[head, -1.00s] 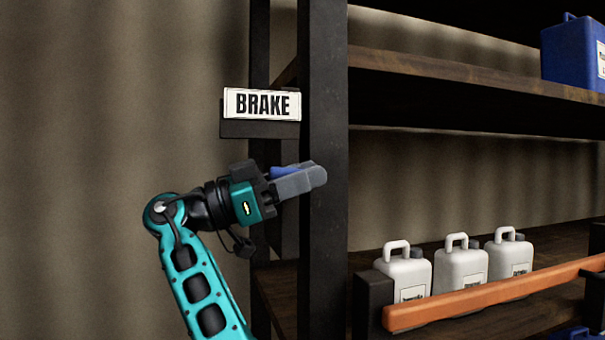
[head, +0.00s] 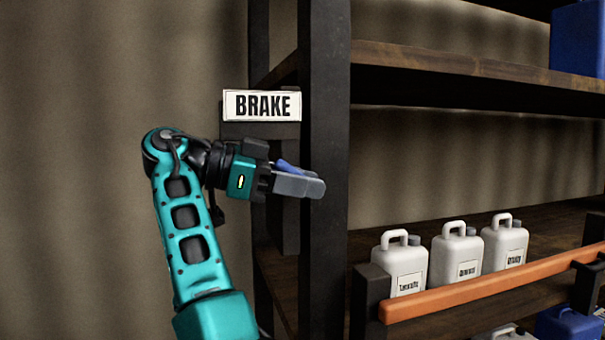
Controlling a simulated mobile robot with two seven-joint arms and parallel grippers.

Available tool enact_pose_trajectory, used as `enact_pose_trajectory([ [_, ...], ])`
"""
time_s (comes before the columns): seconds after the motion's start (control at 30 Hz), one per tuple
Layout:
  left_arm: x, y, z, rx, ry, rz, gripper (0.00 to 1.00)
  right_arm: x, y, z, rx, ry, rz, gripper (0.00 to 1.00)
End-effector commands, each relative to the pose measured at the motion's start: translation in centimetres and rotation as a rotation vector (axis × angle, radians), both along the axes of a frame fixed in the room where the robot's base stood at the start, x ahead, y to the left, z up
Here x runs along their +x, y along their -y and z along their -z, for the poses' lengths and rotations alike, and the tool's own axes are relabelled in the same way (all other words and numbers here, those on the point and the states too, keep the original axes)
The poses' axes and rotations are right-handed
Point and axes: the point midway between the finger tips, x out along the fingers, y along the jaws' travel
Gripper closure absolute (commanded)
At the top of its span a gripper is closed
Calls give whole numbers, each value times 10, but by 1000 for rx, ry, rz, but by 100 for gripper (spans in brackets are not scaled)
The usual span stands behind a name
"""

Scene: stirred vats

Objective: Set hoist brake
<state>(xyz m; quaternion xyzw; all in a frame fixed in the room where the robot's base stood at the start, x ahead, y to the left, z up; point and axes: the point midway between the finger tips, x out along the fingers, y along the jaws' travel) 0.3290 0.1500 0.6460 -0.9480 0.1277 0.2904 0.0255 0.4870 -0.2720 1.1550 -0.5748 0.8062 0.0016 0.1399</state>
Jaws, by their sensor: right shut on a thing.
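A white sign reading BRAKE (head: 262,105) is on a dark block (head: 240,130) beside the dark upright post of the rack. My right gripper (head: 300,184) is just below the sign, in front of the post, with its fingers pointing right. It is shut on a small blue piece (head: 286,166), which looks like a lever or handle; only its upper edge shows above the grey fingers. The rest of the blue piece and whatever it is fixed to are hidden by the gripper. My left gripper is not in view.
The rack's dark post (head: 326,230) stands close behind the fingers. To the right, white jugs (head: 400,262) stand on a lower shelf behind an orange rail (head: 480,289). A blue container (head: 578,38) is on the upper shelf. The wall at left is clear.

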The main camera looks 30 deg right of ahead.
Motion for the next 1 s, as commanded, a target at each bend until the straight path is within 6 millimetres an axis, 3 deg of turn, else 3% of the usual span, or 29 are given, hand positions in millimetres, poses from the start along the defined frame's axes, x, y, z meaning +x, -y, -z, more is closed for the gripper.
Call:
enact_pose_trajectory([
  [0.37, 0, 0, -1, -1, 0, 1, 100, 0, 0, 0, 4, 3, -2, 100],
  [0.4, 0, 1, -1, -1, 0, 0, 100, 0, 0, 0, 4, 3, -2, 70],
  [0.6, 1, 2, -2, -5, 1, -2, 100, 0, 0, 0, 4, 3, -1, 52],
  [1.0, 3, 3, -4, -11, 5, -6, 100, 0, 2, -1, 3, 2, 0, 52],
])
